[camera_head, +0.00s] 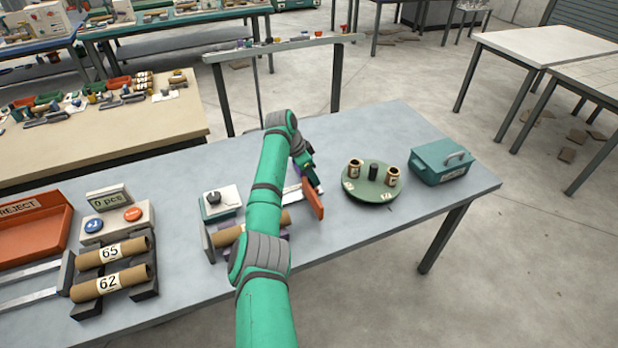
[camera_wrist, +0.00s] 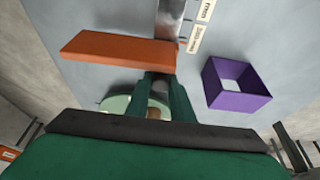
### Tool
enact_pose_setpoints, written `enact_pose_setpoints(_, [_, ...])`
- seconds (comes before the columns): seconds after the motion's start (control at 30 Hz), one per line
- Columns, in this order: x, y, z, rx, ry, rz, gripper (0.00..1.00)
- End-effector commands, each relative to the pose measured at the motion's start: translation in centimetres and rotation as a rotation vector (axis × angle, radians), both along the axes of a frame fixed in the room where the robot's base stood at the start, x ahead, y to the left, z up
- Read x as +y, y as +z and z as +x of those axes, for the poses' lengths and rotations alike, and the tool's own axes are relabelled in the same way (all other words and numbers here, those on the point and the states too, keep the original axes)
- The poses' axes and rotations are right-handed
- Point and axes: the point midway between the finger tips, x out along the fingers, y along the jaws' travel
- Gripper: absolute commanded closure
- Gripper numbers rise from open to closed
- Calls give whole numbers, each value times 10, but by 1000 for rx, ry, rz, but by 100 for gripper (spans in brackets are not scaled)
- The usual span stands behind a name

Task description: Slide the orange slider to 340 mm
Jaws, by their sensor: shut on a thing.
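The orange slider (camera_head: 314,203) is an upright plate at the right end of the winder in the head view. In the wrist view the slider (camera_wrist: 110,48) lies across a metal rail (camera_wrist: 170,18). Small printed labels (camera_wrist: 195,38) run beside the rail, too small to read. My gripper (camera_head: 315,184) reaches down to the slider's back edge. In the wrist view my gripper (camera_wrist: 160,78) has its green fingers close together at the slider's near side, shut on it. The exact contact is hidden by the fingers. My arm covers part of the winder in the head view.
A purple square frame (camera_wrist: 237,84) stands beside the slider. A green turntable (camera_head: 371,183) with small spools and a teal box (camera_head: 441,162) stand to the right. Cardboard tubes (camera_head: 112,250), a button box (camera_head: 118,223) and a red reject tray (camera_head: 30,235) are at left.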

Motion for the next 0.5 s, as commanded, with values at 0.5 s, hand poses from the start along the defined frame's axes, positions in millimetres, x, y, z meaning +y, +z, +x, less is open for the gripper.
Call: enact_pose_setpoints(0.5, [-4, 1, 1, -7, -3, -4, 60])
